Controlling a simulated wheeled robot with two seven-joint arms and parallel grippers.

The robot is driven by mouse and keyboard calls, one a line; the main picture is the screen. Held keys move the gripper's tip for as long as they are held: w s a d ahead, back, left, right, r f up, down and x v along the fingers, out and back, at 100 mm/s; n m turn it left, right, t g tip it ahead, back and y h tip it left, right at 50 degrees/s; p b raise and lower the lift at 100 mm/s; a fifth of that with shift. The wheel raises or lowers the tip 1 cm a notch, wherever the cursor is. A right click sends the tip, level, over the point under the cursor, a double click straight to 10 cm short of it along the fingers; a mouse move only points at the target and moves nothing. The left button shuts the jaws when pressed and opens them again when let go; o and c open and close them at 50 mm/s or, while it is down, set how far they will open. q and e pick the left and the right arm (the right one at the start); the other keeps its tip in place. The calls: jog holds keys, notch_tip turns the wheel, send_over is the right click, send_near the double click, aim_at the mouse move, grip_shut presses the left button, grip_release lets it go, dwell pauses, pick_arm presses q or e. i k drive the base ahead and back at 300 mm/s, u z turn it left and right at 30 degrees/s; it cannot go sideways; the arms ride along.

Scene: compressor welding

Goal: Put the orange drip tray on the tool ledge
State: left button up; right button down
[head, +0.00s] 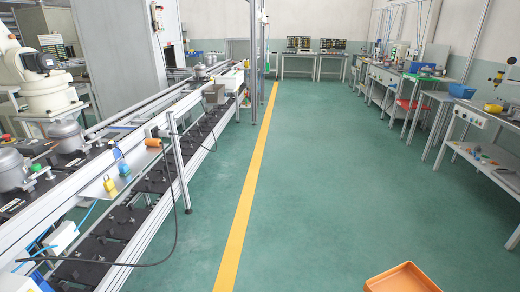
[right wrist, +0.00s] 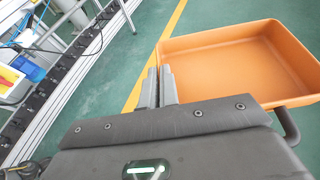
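The orange drip tray (head: 402,279) shows at the bottom right edge of the head view, partly cut off. In the right wrist view the tray (right wrist: 235,68) is upright and looks empty. My right gripper (right wrist: 161,72) is closed at its left wall, with one finger on each side of that wall. My right gripper is out of the head view. The tool ledge (head: 97,188) is a metal shelf on the side of the conveyor line, at the left. My left gripper is in neither view.
A black cable (head: 177,215) hangs beside a metal post (head: 179,160). The green floor (head: 310,180) is clear.

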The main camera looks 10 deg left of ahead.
aim_at(145, 157)
jog(key=i, duration=2.05)
jog(key=u, duration=2.4)
